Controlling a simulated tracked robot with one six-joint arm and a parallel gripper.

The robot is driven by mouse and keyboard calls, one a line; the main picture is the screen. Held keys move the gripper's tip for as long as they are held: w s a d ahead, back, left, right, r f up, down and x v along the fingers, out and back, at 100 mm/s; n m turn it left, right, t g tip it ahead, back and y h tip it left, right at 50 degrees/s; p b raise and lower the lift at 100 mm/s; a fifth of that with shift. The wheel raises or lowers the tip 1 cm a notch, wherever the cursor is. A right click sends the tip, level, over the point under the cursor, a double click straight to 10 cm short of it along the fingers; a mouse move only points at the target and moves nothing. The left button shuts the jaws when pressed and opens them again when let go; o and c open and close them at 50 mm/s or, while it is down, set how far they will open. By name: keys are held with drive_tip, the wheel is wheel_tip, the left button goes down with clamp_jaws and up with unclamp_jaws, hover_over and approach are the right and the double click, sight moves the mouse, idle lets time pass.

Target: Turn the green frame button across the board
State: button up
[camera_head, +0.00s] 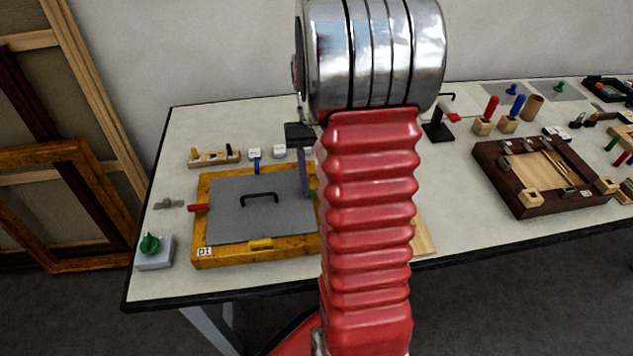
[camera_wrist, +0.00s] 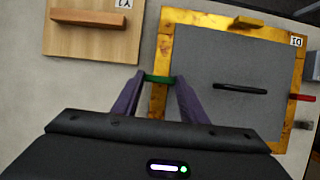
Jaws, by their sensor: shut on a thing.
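The gilt frame (camera_head: 203,256) lies on the table with a grey board (camera_head: 225,215) in it; the board has a black handle. My gripper (camera_wrist: 158,78) has its purple fingers closed around the green button (camera_wrist: 160,79) on the frame's side bar. In the wrist view the button lies crosswise over that bar, its inner end near the board's edge; I cannot tell if it overlaps the board. In the head view the green button (camera_head: 313,194) is mostly hidden by my arm. The red button (camera_head: 198,208) points outward, and the yellow button (camera_head: 260,243) lies along the front bar.
A blue button (camera_head: 256,166) is at the frame's back bar. A green-knobbed block (camera_head: 153,254) stands at the front left. A wooden rack (camera_head: 214,158) lies behind. A wooden panel (camera_wrist: 95,35) is beside the frame. A dark wooden tray (camera_head: 512,200) lies to the right.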

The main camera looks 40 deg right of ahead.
drive_tip(key=shift+w+r, duration=0.1)
drive_tip(key=shift+w, duration=0.1)
idle(0.3)
drive_tip(key=o, duration=1)
drive_tip(key=shift+s, duration=0.1)
drive_tip(key=shift+o, duration=0.2)
drive_tip(key=v, duration=1.3)
drive_tip(key=shift+w+r, duration=0.2)
drive_tip(key=shift+r, duration=0.05)
